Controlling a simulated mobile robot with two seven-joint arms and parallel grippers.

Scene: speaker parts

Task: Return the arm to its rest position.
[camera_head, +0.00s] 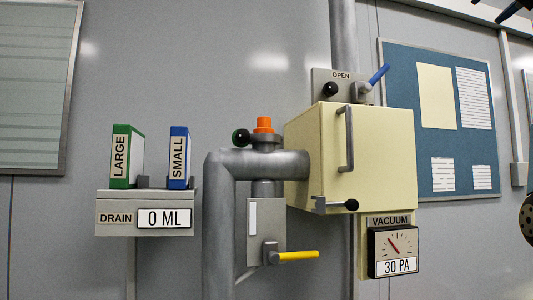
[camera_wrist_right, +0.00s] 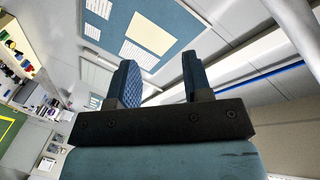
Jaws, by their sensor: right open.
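My right gripper (camera_wrist_right: 160,78) shows in the right wrist view with its two dark fingers apart and nothing between them. Its fingers point up toward the wall and ceiling, away from any part. In the head view only dark pieces show at the right edge and top right corner, and I cannot tell if they are my right arm. My left gripper is in neither view.
A cream box (camera_head: 378,155) with a handle stands before the wall, beside a grey pipe (camera_head: 218,230). A vacuum gauge (camera_head: 394,252) reads 30 PA. A drain display (camera_head: 148,214) reads 0 ML, below green (camera_head: 126,157) and blue (camera_head: 179,157) blocks. A noticeboard (camera_head: 397,70) hangs right.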

